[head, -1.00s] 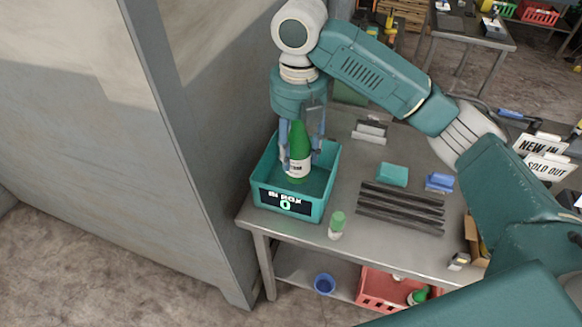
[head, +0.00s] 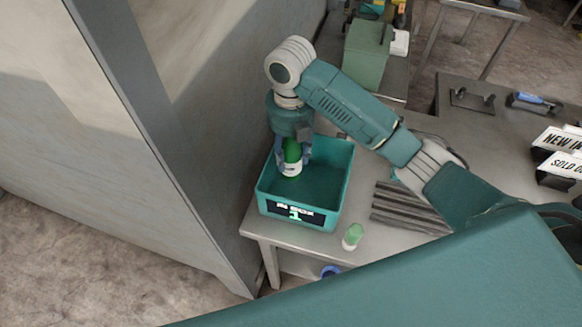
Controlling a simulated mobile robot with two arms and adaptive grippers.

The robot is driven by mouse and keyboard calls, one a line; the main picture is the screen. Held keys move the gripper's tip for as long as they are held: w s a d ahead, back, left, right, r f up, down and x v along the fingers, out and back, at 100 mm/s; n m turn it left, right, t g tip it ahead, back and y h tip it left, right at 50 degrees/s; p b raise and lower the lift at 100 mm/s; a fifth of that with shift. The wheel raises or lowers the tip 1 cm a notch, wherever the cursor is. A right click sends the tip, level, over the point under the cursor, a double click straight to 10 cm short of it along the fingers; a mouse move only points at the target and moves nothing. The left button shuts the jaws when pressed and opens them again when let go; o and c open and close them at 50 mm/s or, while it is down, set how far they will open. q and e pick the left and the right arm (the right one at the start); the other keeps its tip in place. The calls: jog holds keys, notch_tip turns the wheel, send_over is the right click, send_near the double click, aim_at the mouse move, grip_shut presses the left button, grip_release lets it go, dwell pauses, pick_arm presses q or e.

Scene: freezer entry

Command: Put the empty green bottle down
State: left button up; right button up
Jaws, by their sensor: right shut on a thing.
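The green bottle (head: 292,152) with a white label is upright in my right gripper (head: 292,163), whose fingers are closed around it. The bottle's lower end is inside the teal box (head: 346,187), near its far left side. I cannot tell whether it touches the box floor. The box stands on the near left corner of the grey metal table (head: 327,243), and its front sign shows a digit that looks like 1. My left gripper is out of view.
A small green-topped bottle (head: 352,236) stands right of the box, near the table's front edge. Dark slats (head: 408,212) lie further right. A grey panel (head: 170,150) rises close on the left. White signs (head: 560,148) stand at far right.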

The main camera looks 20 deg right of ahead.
aim_at(291, 168)
jog(key=shift+w+f, duration=0.1)
jog(key=shift+f, duration=0.55)
jog(key=shift+s+f+p, duration=0.25)
jog(key=shift+f+p, duration=0.05)
jog(key=shift+f, duration=0.25)
notch_tip(291, 168, down, 3)
jog(key=shift+f+p, duration=0.2)
jog(key=shift+p, duration=0.3)
jog(key=shift+w+f, duration=0.15)
jog(key=shift+f, duration=0.15)
jog(key=o, duration=1.1)
jog(key=shift+f, duration=0.1)
